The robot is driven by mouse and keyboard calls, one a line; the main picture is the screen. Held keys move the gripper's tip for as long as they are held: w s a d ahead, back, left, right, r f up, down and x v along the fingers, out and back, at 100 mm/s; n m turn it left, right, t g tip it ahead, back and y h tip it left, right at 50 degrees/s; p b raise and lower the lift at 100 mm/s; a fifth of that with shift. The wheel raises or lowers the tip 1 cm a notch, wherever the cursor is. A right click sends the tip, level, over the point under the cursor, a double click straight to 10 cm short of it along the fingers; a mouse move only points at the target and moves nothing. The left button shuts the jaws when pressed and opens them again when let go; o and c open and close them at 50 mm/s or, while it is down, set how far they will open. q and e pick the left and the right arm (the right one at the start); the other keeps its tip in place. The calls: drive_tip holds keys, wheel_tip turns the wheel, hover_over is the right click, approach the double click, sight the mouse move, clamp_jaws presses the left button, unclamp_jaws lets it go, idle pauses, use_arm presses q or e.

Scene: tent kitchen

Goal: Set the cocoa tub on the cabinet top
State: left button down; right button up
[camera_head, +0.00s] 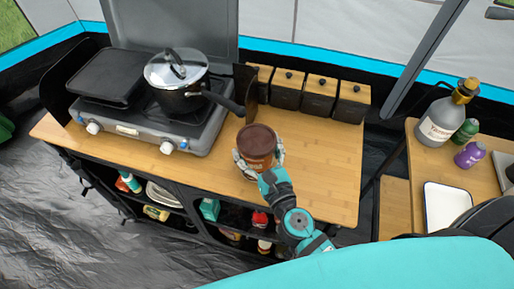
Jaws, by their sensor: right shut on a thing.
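The cocoa tub (257,143), a brown round container with a dark brown lid, is held at the wooden cabinet top (318,178). My right gripper (258,161) is shut on the tub, with its fingers around the tub's sides. The tub looks upright. Its base is partly hidden by the gripper, so I cannot tell whether it touches the cabinet top. My left gripper does not show.
A camping stove (180,128) with a lidded pot (178,80) stands left of the tub. Several dark canisters (318,95) line the back edge. The cabinet top is clear right of the tub. A side table (425,168) holds bottles and a white tray (446,203).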

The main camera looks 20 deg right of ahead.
drive_tip(key=o, duration=1.2)
drive_tip(key=shift+o, duration=0.2)
drive_tip(key=s+b, duration=0.1)
drive_tip(key=s, duration=0.2)
drive_tip(key=s+b, duration=0.2)
drive_tip(key=s, duration=0.2)
drive_tip(key=s+b, duration=0.2)
drive_tip(key=s, duration=0.2)
drive_tip(key=shift+d+f, duration=0.15)
drive_tip(key=shift+d, duration=0.25)
drive_tip(key=shift+s+r+b, duration=0.25)
drive_tip(key=shift+s+b, duration=0.1)
drive_tip(key=shift+s, duration=0.15)
